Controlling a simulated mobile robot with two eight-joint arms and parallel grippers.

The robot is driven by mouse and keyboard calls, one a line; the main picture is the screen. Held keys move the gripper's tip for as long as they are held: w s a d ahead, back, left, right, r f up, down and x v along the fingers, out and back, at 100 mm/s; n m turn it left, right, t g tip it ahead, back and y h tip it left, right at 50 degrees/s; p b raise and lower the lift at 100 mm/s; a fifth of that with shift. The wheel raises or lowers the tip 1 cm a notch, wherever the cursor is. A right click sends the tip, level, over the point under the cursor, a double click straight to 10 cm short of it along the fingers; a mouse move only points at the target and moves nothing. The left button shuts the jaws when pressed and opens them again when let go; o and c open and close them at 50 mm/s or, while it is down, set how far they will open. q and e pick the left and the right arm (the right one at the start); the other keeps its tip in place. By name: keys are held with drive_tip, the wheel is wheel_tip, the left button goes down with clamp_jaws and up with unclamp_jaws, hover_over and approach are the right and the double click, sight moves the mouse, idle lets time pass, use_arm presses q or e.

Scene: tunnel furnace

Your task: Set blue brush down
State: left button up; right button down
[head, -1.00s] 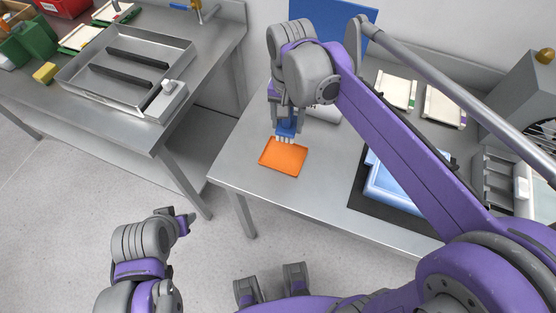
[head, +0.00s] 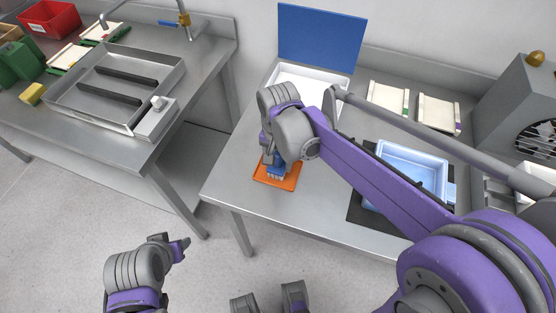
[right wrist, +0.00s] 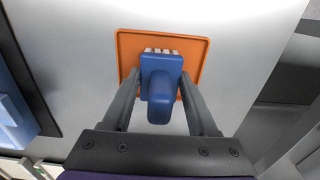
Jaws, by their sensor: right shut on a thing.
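The blue brush (head: 276,172) with pale bristles is over the orange tray (head: 290,184) on the right-hand steel table. In the right wrist view the brush (right wrist: 161,80) stands between my right gripper's fingers (right wrist: 160,92), bristles toward the orange tray (right wrist: 191,48). My right gripper (head: 273,158) is shut on the brush. Whether the bristles touch the tray cannot be told. My left gripper (head: 182,246) is off the tables at the lower left, seen small; its jaws are not clear.
A light-blue tub (head: 412,162) sits on a black mat (head: 365,213) right of the orange tray. A white box with a blue lid (head: 318,38) stands behind. A grey fan unit (head: 520,95) is at the right. Bare table (head: 222,180) lies left of the tray.

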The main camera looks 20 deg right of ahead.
drive_tip(key=shift+f, duration=0.1)
drive_tip(key=shift+c, duration=0.9)
unclamp_jaws()
drive_tip(key=shift+r, duration=0.2)
wheel_tip(320, 180, up, 12)
drive_tip(key=shift+f+p, duration=0.1)
drive_tip(key=shift+p, duration=0.45)
drive_tip(key=s+d+f+n+t, duration=0.1)
drive_tip(key=s+d+f+n, duration=0.1)
drive_tip(key=s+f, duration=0.2)
drive_tip(key=s+d+f+n+t, duration=0.2)
drive_tip(key=s+f, duration=0.2)
drive_tip(key=s, duration=0.2)
drive_tip(key=s+d+f+n+t, duration=0.2)
drive_tip(key=s+f, duration=0.2)
drive_tip(key=shift+s+d+f+n, duration=0.25)
drive_tip(key=shift+s+d+n, duration=0.1)
drive_tip(key=shift+s+n, duration=0.05)
